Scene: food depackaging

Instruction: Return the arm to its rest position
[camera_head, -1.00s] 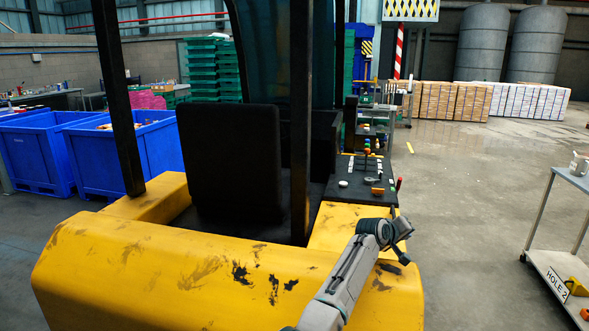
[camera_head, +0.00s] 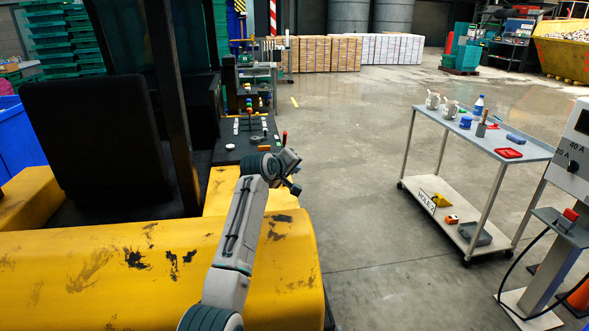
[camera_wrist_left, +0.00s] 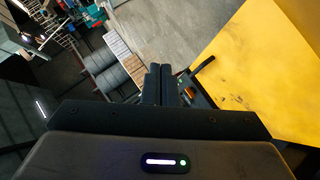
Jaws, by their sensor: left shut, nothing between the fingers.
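My left arm rises from the bottom of the head view, its grey links passing in front of a yellow forklift (camera_head: 90,270). My left gripper (camera_head: 294,188) is at its far end, small and dark, beside the forklift's control panel. In the left wrist view the two black fingers of the left gripper (camera_wrist_left: 159,70) lie together with nothing between them. The forklift's yellow body also shows at the right of the wrist view (camera_wrist_left: 265,75). My right gripper is in neither view.
A grey cart (camera_head: 527,148) with bottles and small items stands at the right. Beside it is a post with a gauge box (camera_head: 575,150) and a cable. Open concrete floor (camera_head: 350,150) lies between forklift and cart. Stacked boxes (camera_head: 330,53) stand far back.

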